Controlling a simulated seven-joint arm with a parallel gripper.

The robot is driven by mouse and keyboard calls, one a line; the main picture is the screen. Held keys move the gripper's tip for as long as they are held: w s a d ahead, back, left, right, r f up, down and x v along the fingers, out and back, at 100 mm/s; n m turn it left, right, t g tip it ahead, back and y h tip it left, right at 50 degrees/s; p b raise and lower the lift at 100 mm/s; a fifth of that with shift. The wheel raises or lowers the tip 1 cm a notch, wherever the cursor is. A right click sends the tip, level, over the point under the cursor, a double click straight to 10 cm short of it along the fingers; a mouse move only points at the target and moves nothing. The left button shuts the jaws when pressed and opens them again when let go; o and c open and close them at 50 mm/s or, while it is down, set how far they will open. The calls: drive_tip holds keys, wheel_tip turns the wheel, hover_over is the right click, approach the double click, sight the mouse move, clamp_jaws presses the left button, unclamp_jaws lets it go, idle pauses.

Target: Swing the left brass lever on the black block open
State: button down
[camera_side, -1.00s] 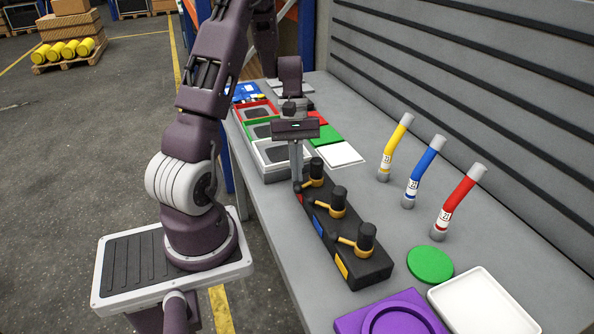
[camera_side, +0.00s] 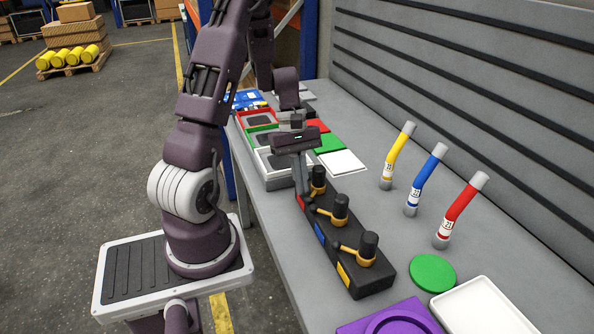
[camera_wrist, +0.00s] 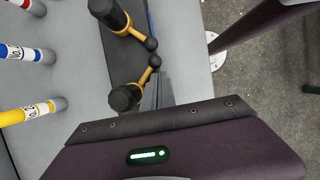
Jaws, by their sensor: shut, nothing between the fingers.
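The black block (camera_side: 372,283) lies along the bench with three brass levers, each pivoting at a dark post and ending in a dark ball. The left lever (camera_wrist: 142,80) is at the far end, by the red mark. In the wrist view it angles toward the middle lever (camera_wrist: 135,32), their ball ends close together. In the side view the left lever's post (camera_side: 318,178) shows, but my gripper partly covers its arm. My gripper (camera_side: 303,198) is shut and empty, fingers down beside the left lever on its ball side. I cannot tell whether they touch it.
The right lever (camera_side: 356,253) is at the block's near end. Yellow (camera_side: 397,155), blue (camera_side: 425,178) and red (camera_side: 461,210) bent tubes stand behind the block. A green disc (camera_side: 432,273) and white tray (camera_side: 480,310) lie at the near right. Framed trays (camera_side: 275,175) sit at the far left.

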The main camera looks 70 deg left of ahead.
drive_tip(key=a, duration=0.4)
drive_tip(key=shift+s, duration=0.3)
drive_tip(key=d+v, duration=0.1)
drive_tip(key=v, duration=0.9)
drive_tip(key=w+d+r+m+y, duration=0.1)
drive_tip(key=d+r+m, duration=0.25)
drive_tip(key=d, duration=0.25)
drive_tip(key=d+r+m+y, duration=0.1)
drive_tip(key=d+r+m, duration=0.2)
drive_tip(key=d+r, duration=0.25)
drive_tip(key=s+d+r+m+t+y, duration=0.1)
drive_tip(key=s+d+m+t, duration=0.1)
drive_tip(key=s+d+m, duration=0.3)
drive_tip(key=s+d+r+m+t+y, duration=0.1)
drive_tip(key=s+d+m+t, duration=0.2)
drive_tip(key=d+m, duration=0.4)
drive_tip(key=s+d, duration=0.1)
drive_tip(key=d, duration=0.1)
drive_tip(key=shift+s+d, duration=0.4)
